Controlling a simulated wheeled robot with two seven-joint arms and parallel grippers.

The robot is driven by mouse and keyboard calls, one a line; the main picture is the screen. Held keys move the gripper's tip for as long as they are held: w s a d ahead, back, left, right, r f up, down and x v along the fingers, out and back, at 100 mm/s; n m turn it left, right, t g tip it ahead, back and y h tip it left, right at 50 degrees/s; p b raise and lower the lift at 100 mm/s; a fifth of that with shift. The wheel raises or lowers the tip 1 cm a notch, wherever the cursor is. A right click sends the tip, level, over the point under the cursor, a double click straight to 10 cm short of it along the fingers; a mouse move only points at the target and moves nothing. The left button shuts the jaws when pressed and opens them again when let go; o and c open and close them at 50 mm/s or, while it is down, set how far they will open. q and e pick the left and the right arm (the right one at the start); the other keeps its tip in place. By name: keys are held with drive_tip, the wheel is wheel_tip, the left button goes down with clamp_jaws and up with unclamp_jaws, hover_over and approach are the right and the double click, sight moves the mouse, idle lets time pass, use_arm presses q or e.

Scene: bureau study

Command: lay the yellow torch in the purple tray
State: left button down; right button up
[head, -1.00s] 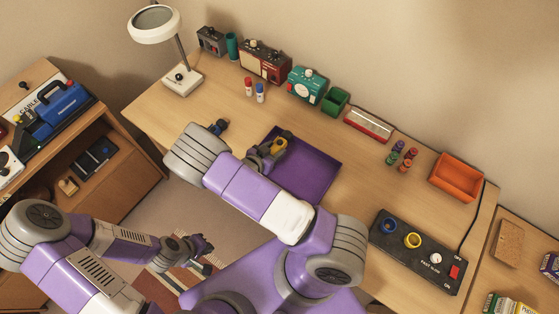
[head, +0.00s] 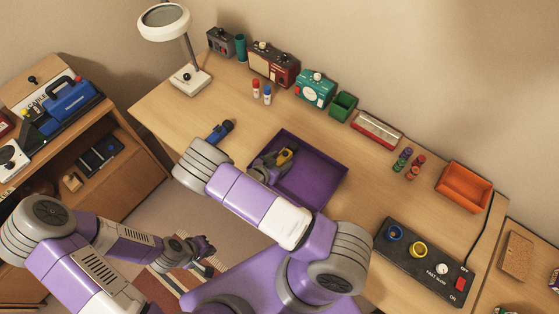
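The yellow torch (head: 285,157), yellow with dark parts, is over the left part of the purple tray (head: 325,185), low inside its rim. My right gripper (head: 273,162) reaches over the tray's left side and appears shut on the torch; its fingers are small and partly hidden. I cannot tell whether the torch touches the tray floor. My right arm covers the tray's near left edge. My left gripper (head: 205,249) is empty and looks open, low in front of the desk, away from the tray.
A blue torch (head: 219,131) lies on the desk left of the tray. A black switch panel (head: 420,262) and an orange bin (head: 464,187) stand to the right. A lamp (head: 184,80), radios and a green box (head: 343,106) line the back.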

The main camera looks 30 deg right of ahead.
drive_tip(key=shift+o, duration=0.7)
drive_tip(key=shift+r, duration=0.25)
drive_tip(key=p+v, duration=0.1)
drive_tip(key=v, duration=1.1)
